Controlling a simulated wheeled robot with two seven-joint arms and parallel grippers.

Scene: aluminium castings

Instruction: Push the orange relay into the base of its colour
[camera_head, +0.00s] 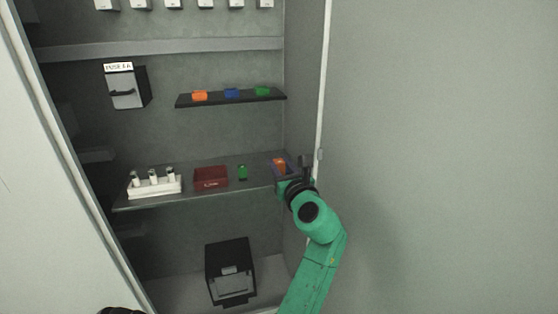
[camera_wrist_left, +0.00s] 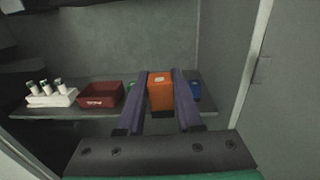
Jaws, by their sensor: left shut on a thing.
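The orange relay (camera_head: 279,164) is an orange block at the right end of the middle shelf. It also shows in the left wrist view (camera_wrist_left: 161,94), upright between the two fingers. My left gripper (camera_wrist_left: 162,78) is shut on it; in the head view the gripper (camera_head: 283,168) partly covers it. The orange base (camera_head: 199,95) is at the left of the small upper shelf, with a blue base (camera_head: 232,92) and a green base (camera_head: 262,91) to its right.
A green relay (camera_head: 242,172), a red box (camera_head: 210,178) and a white rack (camera_head: 154,187) with several upright pieces stand on the middle shelf (camera_head: 195,193). A blue block (camera_wrist_left: 195,91) is beside the right finger. The cabinet's right wall is close to my gripper.

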